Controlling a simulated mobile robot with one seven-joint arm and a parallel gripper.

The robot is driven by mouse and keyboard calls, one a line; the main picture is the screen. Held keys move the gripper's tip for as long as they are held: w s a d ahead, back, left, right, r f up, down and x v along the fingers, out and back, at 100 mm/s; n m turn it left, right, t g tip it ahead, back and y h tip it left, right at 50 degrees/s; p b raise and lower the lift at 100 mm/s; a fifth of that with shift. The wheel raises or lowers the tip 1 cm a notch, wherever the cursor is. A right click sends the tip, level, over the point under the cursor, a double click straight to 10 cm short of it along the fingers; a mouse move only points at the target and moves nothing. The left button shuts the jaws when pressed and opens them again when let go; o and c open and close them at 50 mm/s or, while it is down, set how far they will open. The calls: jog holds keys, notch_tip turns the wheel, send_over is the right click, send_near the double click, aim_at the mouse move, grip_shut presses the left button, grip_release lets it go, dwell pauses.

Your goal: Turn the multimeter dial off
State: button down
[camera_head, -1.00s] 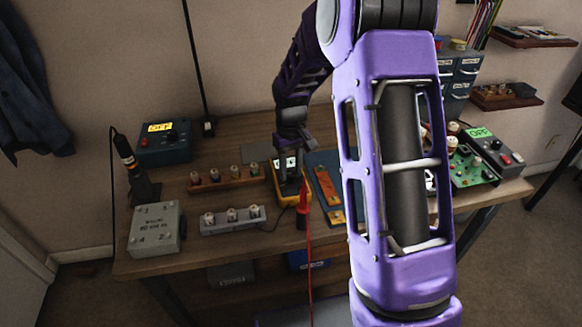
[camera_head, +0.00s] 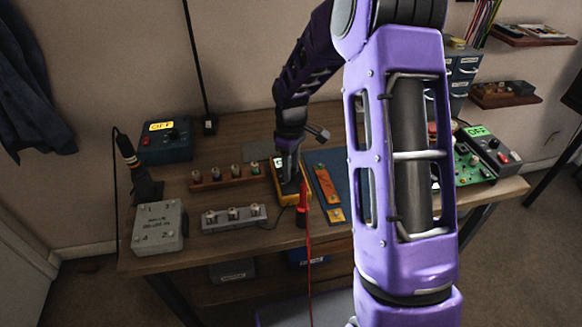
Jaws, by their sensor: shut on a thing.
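The yellow multimeter (camera_head: 277,175) lies on the workbench, left of the blue mat. Its dial is hidden under my gripper. Part of its light display shows at its far end. My gripper (camera_head: 289,186) points down onto the face of the multimeter and is shut on the dial, though the fingertips are small and dark here. A red probe (camera_head: 303,205) with a red lead stands at the near right of the multimeter.
A rail of knobs (camera_head: 210,184) and a grey strip with several knobs (camera_head: 207,228) lie to the left. A grey box (camera_head: 158,240) is at the front left. An orange strip (camera_head: 326,184) lies on the blue mat (camera_head: 350,172) at right. A boxed unit reading OFF (camera_head: 178,149) stands behind.

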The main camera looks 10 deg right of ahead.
dwell(0.3)
jog(key=c, duration=0.5)
grip_release()
notch_tip(320, 180, up, 18)
jog(key=shift+f+p, duration=0.25)
jog(key=shift+p, duration=0.65)
